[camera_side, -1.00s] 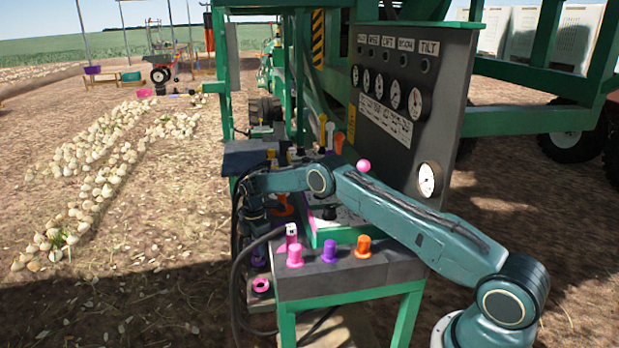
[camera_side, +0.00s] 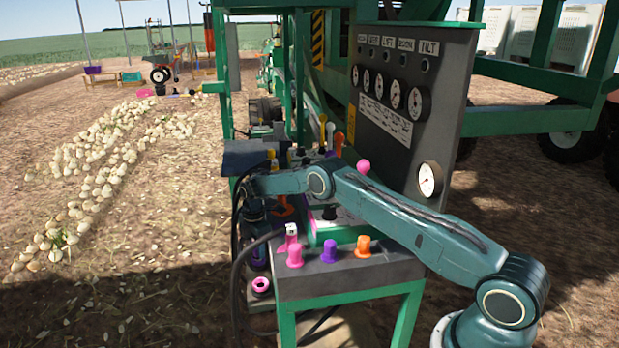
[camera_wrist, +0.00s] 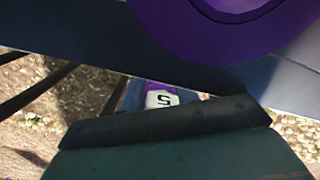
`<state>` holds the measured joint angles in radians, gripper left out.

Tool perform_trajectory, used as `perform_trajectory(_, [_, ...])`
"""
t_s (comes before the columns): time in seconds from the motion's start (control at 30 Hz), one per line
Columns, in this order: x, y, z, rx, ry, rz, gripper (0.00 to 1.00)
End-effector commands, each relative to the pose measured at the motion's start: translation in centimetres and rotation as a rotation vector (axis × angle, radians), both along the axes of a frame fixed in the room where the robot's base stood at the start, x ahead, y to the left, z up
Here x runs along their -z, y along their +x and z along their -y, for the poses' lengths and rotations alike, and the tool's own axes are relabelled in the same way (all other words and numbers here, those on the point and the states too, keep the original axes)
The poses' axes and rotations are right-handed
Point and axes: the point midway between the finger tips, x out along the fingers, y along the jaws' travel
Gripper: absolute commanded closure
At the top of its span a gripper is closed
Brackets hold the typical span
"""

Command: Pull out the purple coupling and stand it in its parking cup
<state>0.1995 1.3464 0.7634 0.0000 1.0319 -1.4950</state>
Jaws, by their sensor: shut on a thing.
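My gripper (camera_side: 256,236) hangs down at the left side of the green bench, shut on the purple coupling. In the wrist view, the purple coupling (camera_wrist: 162,97) shows only a small part, with a white label marked 5, just beyond the dark finger. A large purple ring (camera_wrist: 185,40), which looks like the parking cup, fills the top of that view on a blue-grey surface. In the side view, purple (camera_side: 257,262) shows right below my gripper; I cannot tell cup from coupling there. Whether the coupling stands in the ring is hidden.
A pink ring cup (camera_side: 261,285) lies just in front of the purple. Pink (camera_side: 295,256), purple (camera_side: 330,251) and orange (camera_side: 363,246) caps line the bench front. A pink coupling (camera_side: 291,235) stands behind. Black hoses (camera_side: 238,270) loop close by my gripper. A gauge panel (camera_side: 410,110) rises behind.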

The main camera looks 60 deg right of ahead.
Motion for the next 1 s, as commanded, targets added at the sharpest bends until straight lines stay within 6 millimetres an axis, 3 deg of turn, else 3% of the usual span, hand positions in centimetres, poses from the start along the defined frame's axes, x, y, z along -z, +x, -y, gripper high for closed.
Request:
perform_trajectory(0.93, [1.02, -0.13, -0.05, -0.002, 0.001, -0.002, 0.99])
perform_trajectory(0.97, [1.02, -0.14, -0.05, -0.002, 0.001, -0.002, 0.65])
perform_trajectory(1.0, [1.02, -0.14, -0.05, -0.002, 0.001, -0.002, 0.57])
